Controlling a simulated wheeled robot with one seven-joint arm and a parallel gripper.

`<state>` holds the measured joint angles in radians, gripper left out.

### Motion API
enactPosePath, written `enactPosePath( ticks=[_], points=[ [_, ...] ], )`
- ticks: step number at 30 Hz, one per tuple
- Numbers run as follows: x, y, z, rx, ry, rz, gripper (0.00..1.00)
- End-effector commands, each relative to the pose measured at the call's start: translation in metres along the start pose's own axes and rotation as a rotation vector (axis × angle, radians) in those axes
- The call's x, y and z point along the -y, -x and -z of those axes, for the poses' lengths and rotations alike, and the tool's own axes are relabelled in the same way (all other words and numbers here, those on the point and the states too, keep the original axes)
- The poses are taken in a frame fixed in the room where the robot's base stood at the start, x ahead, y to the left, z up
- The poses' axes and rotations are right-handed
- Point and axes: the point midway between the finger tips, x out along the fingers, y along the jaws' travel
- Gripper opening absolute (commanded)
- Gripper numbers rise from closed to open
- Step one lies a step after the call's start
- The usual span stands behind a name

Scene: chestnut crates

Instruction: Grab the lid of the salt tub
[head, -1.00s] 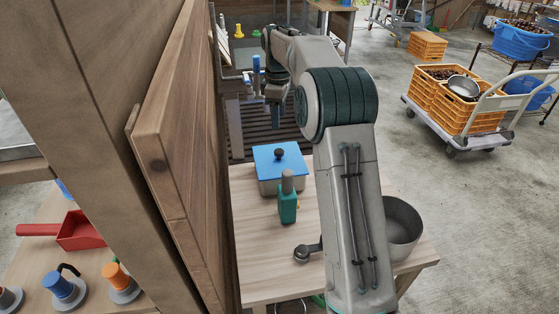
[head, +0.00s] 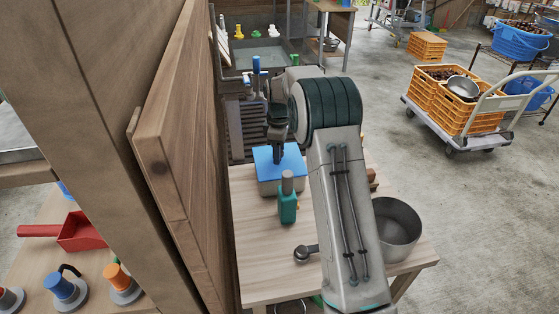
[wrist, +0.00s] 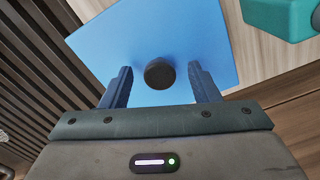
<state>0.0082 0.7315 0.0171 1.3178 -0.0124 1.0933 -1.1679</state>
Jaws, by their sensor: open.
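The salt tub (head: 283,187) stands on the light wooden table, a grey box closed by a flat blue lid (head: 264,158). In the wrist view the blue lid (wrist: 205,32) fills the upper middle, with its round black knob (wrist: 159,73) near the centre. My gripper (head: 277,158) is over the lid in the head view and hides the knob there. In the wrist view my gripper (wrist: 160,80) is open, with one dark blue finger on each side of the knob. The fingers look apart from the knob; their height relative to it is hard to tell.
A wooden wall panel (head: 180,170) rises close on the left.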

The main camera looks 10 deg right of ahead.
Motion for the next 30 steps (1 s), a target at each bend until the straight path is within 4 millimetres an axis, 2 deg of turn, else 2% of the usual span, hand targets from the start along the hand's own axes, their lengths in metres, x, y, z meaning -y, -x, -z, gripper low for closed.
enactPosePath(
  ticks=[4, 11, 16, 17, 26, 30],
  points=[
    [0.0, -0.012, 0.0, 0.0, 0.0, -0.001, 0.55],
    [0.0, -0.013, 0.0, 0.0, 0.0, -0.001, 0.55],
    [0.0, -0.013, 0.0, 0.0, 0.0, -0.001, 0.08],
    [0.0, -0.013, 0.0, 0.0, 0.0, -0.001, 0.06],
    [-0.001, -0.009, 0.001, -0.001, 0.0, -0.003, 0.06],
    [-0.001, 0.008, 0.001, -0.002, 0.0, -0.005, 0.06]
  ],
)
